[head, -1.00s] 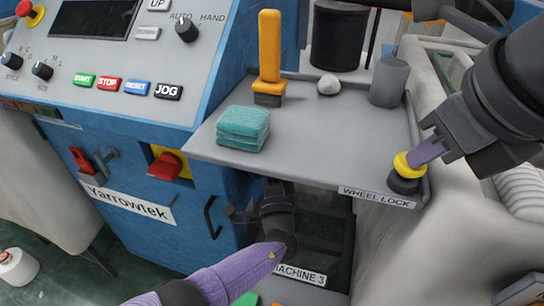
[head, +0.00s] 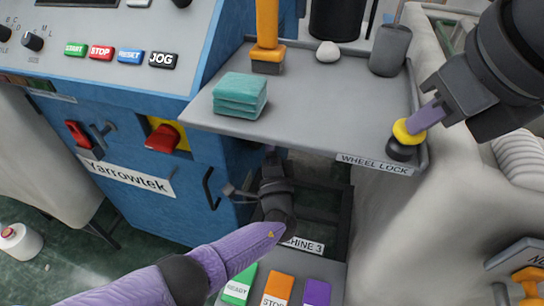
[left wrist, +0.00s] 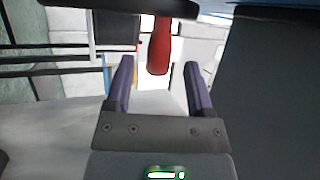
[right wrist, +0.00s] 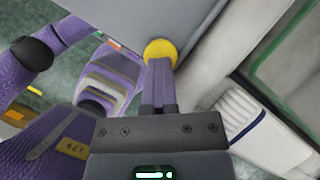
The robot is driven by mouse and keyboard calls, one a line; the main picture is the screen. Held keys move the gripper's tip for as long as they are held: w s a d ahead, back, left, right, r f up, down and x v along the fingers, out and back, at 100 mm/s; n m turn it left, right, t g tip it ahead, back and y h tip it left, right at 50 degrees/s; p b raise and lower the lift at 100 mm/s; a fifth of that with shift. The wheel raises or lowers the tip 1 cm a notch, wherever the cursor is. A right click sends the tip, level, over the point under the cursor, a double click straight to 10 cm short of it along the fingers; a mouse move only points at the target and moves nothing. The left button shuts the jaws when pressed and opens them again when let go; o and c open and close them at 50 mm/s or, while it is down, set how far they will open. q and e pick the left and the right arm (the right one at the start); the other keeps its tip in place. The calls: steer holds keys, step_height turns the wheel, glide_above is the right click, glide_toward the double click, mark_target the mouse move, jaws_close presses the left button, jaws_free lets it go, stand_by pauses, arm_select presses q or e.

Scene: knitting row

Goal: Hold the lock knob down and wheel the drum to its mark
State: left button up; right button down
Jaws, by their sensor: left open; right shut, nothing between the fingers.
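The lock knob (head: 408,131) is a yellow cap on a black base at the front right corner of a grey shelf, beside a WHEEL LOCK label. My right gripper (head: 430,115) is shut with its fingertips at the yellow cap; the right wrist view also shows the cap (right wrist: 160,52) at the fingertips. I cannot tell how far the knob is pressed. My left gripper (left wrist: 157,80) is open under the shelf, mostly hidden in the head view. In the left wrist view a red handle (left wrist: 159,46) hangs between and beyond its fingers. I cannot make out the drum or its mark.
The grey shelf (head: 320,115) carries a folded teal cloth (head: 240,95), an orange-handled tool (head: 267,35), a white lump (head: 328,52) and a grey cup (head: 390,50). The blue machine (head: 130,135) stands at left. Coloured READY and STOP tiles (head: 278,290) lie below.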

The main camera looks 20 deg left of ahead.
arm_select(q)
steer(key=v, duration=1)
steer(key=shift+s, duration=0.2)
steer(key=shift+c, duration=0.8)
steer(key=a+n+g, duration=0.1)
steer(key=n, duration=0.1)
steer(key=w+a+n+g, duration=0.1)
steer(key=a+n+g, duration=0.3)
steer(key=shift+w+r+n, duration=0.3)
steer(key=shift+n, duration=0.1)
steer(key=c, duration=0.7)
steer(key=shift+w+a+r+n+g+h, duration=0.15)
steer(key=shift+a+r+n+g+h, duration=0.05)
steer(key=shift+r+n+g+h, duration=0.6)
jaws_close()
step_height(320, 180, up, 8)
steer(key=d+n+t+h, duration=0.1)
steer(key=d+h, duration=0.1)
steer(key=h, duration=0.4)
steer(key=x, duration=0.9)
steer(key=shift+d, duration=0.25)
